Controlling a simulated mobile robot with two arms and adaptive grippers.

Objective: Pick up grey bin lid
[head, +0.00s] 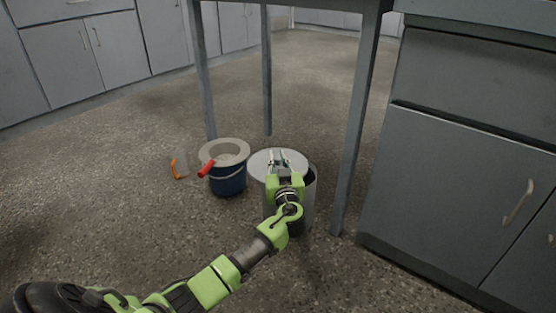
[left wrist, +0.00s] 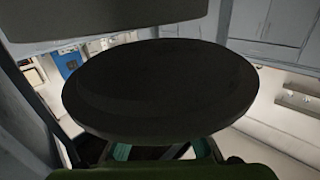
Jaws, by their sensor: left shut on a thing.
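The grey bin lid (head: 262,163) is a light round disc at the top of the grey bin (head: 309,200) in the head view. It sits a little left of the bin's mouth, and a dark strip of the opening shows at the right. I cannot tell whether lid and bin touch. My left gripper (head: 281,160) is shut on the lid, and its arm hides part of the bin. In the left wrist view the lid (left wrist: 160,88) is a large dark disc beyond the fingers (left wrist: 162,150). My right gripper is not in view.
A blue bucket (head: 228,181) with a grey rim and a red-handled item (head: 206,169) stands left of the bin. An orange-handled tool (head: 179,169) lies on the floor. Table legs (head: 356,130) rise close right and behind. Cabinets (head: 450,180) stand at right; open floor lies left.

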